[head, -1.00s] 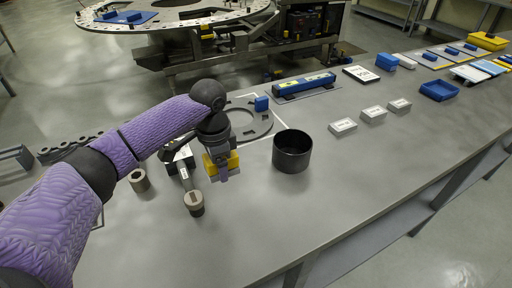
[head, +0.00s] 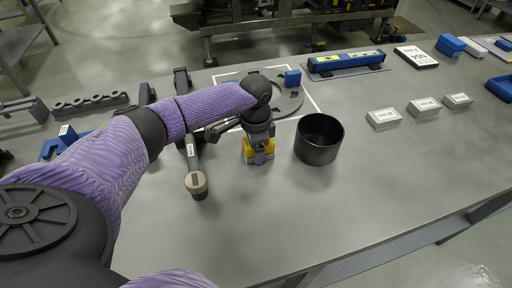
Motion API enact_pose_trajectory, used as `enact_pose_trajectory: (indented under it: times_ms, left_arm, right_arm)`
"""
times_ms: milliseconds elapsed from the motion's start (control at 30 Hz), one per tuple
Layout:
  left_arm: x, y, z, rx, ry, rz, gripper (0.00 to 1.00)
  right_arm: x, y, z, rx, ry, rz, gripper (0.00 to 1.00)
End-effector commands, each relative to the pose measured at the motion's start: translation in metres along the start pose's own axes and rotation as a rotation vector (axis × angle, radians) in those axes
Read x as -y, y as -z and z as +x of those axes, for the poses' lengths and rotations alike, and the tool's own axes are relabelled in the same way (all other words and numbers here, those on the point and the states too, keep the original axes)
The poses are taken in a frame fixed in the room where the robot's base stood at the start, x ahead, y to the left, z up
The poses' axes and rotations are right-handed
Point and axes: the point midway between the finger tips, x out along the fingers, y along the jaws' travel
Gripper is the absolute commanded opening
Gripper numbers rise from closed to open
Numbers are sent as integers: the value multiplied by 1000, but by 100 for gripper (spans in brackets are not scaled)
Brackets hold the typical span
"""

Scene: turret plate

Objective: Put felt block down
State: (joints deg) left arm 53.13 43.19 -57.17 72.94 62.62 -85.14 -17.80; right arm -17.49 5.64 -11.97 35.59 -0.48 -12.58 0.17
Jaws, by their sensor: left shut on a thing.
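The felt block (head: 248,148) looks yellow with a grey lower part. It sits between the fingers of my left gripper (head: 261,158), which points down and is shut on it. The fingers hide its middle. The block is low over the grey bench, just left of the black round bin; I cannot tell whether its underside touches the bench. My right gripper is not in view.
The black open bin (head: 319,139) stands close on the right. A tool with a round tan head (head: 196,185) lies to the left. A dark ring plate (head: 288,101) is behind. White labelled boxes (head: 384,118) stand farther right. The bench front is clear.

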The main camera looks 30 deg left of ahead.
Motion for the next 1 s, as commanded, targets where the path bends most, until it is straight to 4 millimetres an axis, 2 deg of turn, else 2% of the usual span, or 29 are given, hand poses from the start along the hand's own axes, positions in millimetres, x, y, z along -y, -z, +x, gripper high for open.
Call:
enact_pose_trajectory:
  times_ms: [100, 133, 233, 467, 533, 800, 900, 1000]
  left_arm:
    - [0, 0, 2, 0, 0, 0, 17]
    - [0, 0, 2, 0, 0, 0, 77]
    - [0, 0, 2, 0, 0, 0, 98]
    - [0, 0, 0, 0, 0, 0, 100]
    - [0, 0, -8, -2, 1, 0, 100]
    - [1, 0, -84, -5, 3, 0, 100]
    - [0, 0, -104, -3, 1, -1, 100]
    - [0, 0, -117, -2, 1, 0, 100]
  right_arm:
    - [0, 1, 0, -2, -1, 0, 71]
    - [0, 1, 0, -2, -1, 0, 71]
    - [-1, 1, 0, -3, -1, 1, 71]
    - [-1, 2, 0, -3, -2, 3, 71]
    - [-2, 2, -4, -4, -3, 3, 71]
    - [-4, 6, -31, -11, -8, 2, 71]
    - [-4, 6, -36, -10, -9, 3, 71]
    - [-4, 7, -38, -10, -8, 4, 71]
